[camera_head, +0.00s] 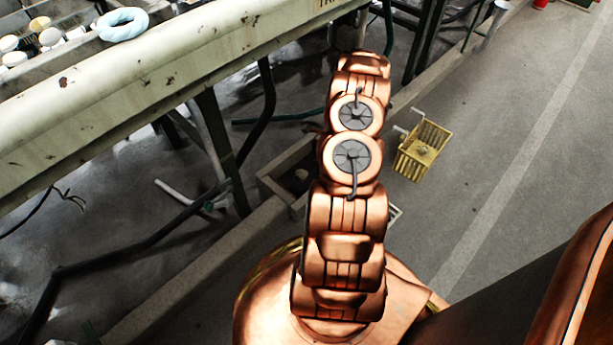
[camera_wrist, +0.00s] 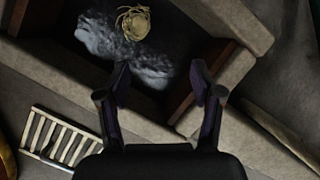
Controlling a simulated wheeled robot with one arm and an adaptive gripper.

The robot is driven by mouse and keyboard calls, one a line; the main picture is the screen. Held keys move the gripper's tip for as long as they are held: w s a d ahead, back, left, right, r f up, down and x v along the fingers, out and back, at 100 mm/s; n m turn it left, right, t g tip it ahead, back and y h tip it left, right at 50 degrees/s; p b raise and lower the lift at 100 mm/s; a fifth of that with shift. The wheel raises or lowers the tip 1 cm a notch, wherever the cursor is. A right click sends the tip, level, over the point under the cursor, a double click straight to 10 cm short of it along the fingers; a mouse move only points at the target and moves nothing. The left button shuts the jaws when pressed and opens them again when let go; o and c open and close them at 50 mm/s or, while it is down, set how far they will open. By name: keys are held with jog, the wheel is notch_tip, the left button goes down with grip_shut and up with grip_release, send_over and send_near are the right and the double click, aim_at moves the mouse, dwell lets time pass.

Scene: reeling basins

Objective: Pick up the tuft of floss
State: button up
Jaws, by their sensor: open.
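A small straw-coloured tangle of strands, which looks like the tuft of floss (camera_wrist: 133,22), lies near the top of the wrist view. It rests on a mottled grey and whitish surface inside a low stone-edged recess. My gripper (camera_wrist: 160,74) is open and empty, its two dark fingers apart over the near side of the recess. The tuft is beyond the fingertips, a little left of the middle between them, and not touched. In the head view my copper arm hides the gripper, and I cannot make out the tuft surely there.
The stone kerb (camera_wrist: 235,25) rims the recess. A pale slatted rack (camera_wrist: 60,138) lies at lower left. In the head view a yellow basket (camera_head: 424,151) stands right of my arm, and a long basin bench (camera_head: 120,95) is on the left. The floor at right is mostly clear.

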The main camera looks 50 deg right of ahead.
aim_at(302, 171)
jog(key=shift+m+y, duration=0.3)
jog(key=shift+m, duration=0.3)
jog(key=a+f, duration=0.2)
jog(key=a, duration=0.1)
jog(key=a+f+b, duration=0.1)
jog(key=f, duration=0.1)
jog(key=shift+w+a, duration=0.2)
jog(key=shift+w, duration=0.2)
jog(key=shift+b+x, duration=1.7)
jog(key=shift+x, duration=0.85)
jog(key=shift+w+d+f, duration=0.1)
jog(key=shift+w+f, duration=0.2)
jog(key=shift+w, duration=0.15)
jog(key=c, duration=0.8)
jog(key=shift+c, duration=0.2)
